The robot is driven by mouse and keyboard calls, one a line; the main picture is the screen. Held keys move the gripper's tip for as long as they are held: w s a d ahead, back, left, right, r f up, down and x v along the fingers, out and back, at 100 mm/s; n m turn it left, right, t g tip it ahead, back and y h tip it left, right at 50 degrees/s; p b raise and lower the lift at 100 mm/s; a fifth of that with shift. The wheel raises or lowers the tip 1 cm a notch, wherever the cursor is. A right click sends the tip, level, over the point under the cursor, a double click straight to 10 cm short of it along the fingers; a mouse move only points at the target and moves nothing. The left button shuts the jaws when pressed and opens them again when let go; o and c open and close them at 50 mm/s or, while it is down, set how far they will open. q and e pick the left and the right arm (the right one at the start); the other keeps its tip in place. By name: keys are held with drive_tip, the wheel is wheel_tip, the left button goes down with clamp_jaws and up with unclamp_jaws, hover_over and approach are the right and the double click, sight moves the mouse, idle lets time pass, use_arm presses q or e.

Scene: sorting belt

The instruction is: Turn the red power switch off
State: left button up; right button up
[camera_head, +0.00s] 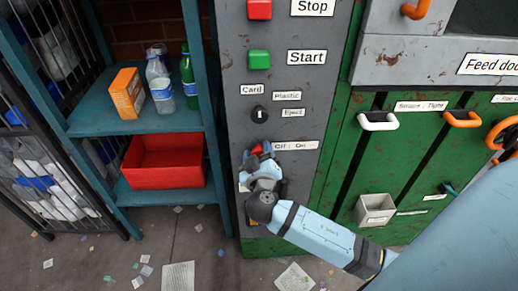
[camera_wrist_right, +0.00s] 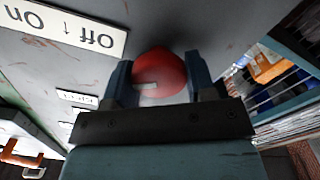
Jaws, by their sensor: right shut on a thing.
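The red power switch (camera_head: 257,149) is a round knob low on the grey control panel, beside the label "Off - On" (camera_head: 295,145). In the right wrist view the red knob (camera_wrist_right: 160,72) has a pale mark on its face, and the label (camera_wrist_right: 65,28) appears upside down beside it. My right gripper (camera_head: 254,156) is at the panel with its two fingers on either side of the knob. The right wrist view shows the gripper (camera_wrist_right: 160,88) shut on the knob. My left gripper is not in view.
Above the switch are a black selector knob (camera_head: 259,114), a green Start button (camera_head: 259,60) and a red Stop button (camera_head: 259,9). A teal shelf (camera_head: 100,122) with bottles, an orange box (camera_head: 127,93) and a red bin (camera_head: 163,170) stands left. Green doors with handles are right.

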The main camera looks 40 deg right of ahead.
drive_tip(key=n+p, duration=0.3)
drive_tip(key=n, duration=0.2)
drive_tip(key=shift+n, duration=0.3)
drive_tip(key=n+p, duration=0.2)
drive_tip(key=n, duration=0.2)
drive_tip(key=shift+a, duration=0.1)
drive_tip(key=shift+f+n+p, duration=0.1)
drive_tip(key=shift+n+p, duration=0.65)
drive_tip(key=shift+n, duration=0.05)
drive_tip(key=shift+f, duration=0.1)
drive_tip(key=o, duration=0.9)
